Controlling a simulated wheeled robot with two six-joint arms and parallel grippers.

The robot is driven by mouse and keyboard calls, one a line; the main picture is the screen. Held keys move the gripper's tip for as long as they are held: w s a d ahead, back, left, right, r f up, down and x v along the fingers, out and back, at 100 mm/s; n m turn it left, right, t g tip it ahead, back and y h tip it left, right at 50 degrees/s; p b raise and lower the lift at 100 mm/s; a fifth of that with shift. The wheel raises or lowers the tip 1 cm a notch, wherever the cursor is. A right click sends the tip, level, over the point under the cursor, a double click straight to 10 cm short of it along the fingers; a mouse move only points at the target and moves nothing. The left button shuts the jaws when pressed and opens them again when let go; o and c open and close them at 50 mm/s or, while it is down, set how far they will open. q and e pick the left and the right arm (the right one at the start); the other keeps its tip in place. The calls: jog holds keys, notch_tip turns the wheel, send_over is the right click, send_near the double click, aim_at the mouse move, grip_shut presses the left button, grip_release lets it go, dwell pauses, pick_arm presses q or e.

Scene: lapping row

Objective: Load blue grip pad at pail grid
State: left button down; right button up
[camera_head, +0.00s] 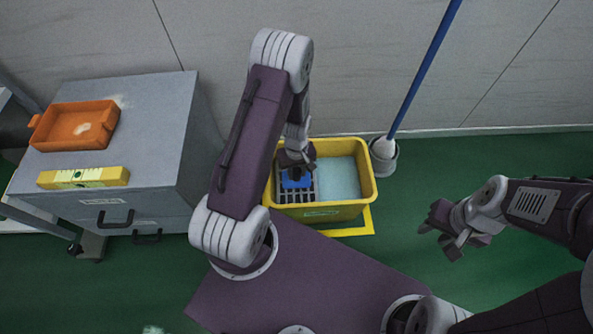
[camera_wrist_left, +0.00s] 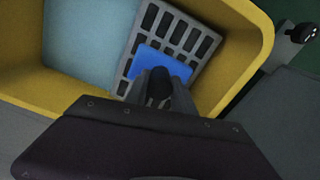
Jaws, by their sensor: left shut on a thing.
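The yellow pail (camera_head: 367,168) stands on the floor with a grey grid (camera_head: 307,192) inside its left part and pale blue water beside it. My left gripper (camera_head: 295,168) reaches down into the pail and is shut on the blue grip pad (camera_head: 297,180). In the left wrist view the blue pad (camera_wrist_left: 152,62) is at the fingertips of the gripper (camera_wrist_left: 155,88), over the slotted grid (camera_wrist_left: 176,30). I cannot tell whether the pad touches the grid. My right gripper (camera_head: 455,232) hangs over the green floor at the right, its fingers apart and nothing between them.
A grey cabinet (camera_head: 150,130) at the left bears an orange tray (camera_head: 75,128) and a yellow level (camera_head: 84,178). A blue-handled mop (camera_head: 420,75) stands in a grey holder (camera_head: 384,158) right of the pail. Green floor is free at the right.

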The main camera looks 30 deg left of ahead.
aim_at(296, 170)
pick_arm(q)
jog(key=shift+f+b, duration=0.5)
jog(key=shift+f, duration=0.4)
dwell(0.6)
dwell(1.2)
dwell(0.4)
notch_tip(296, 170, up, 7)
jog(key=p, duration=0.8)
